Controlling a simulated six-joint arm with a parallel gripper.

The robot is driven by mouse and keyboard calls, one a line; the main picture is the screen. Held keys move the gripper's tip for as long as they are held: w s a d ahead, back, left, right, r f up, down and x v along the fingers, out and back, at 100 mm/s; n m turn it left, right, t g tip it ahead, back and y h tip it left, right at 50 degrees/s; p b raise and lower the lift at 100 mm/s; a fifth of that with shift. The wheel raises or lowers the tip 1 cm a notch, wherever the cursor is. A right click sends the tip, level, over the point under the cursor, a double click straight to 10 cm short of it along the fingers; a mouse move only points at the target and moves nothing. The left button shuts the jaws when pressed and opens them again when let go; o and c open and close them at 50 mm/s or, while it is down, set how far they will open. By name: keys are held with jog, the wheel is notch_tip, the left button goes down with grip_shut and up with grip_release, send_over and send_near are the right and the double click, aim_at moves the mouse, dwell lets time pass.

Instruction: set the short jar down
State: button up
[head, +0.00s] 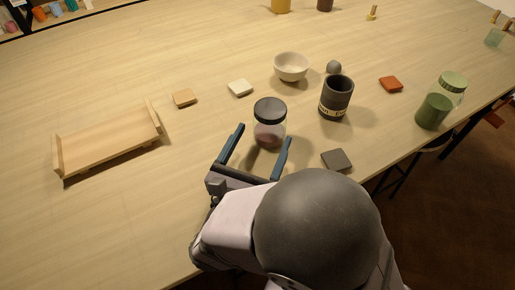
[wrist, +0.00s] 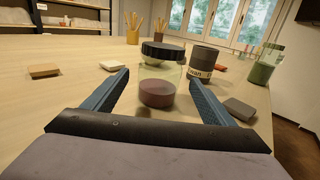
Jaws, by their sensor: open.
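The short jar (head: 269,124) is clear glass with a black lid and dark reddish contents in its lower part. It stands upright on the wooden table (head: 100,100). My gripper (head: 264,136) is open, with its two blue fingers on either side of the jar. In the wrist view the jar (wrist: 160,75) sits between the open fingertips (wrist: 160,80), with a visible gap on each side. Its base shows on the tabletop in the wrist view.
A dark labelled canister (head: 336,98) stands right of the jar, with a dark grey tile (head: 336,160) nearer. A white bowl (head: 291,67) is behind. A wooden tray (head: 110,143) lies left.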

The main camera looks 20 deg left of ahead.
jog(key=shift+s+a, duration=0.1)
jog(key=shift+s, duration=0.9)
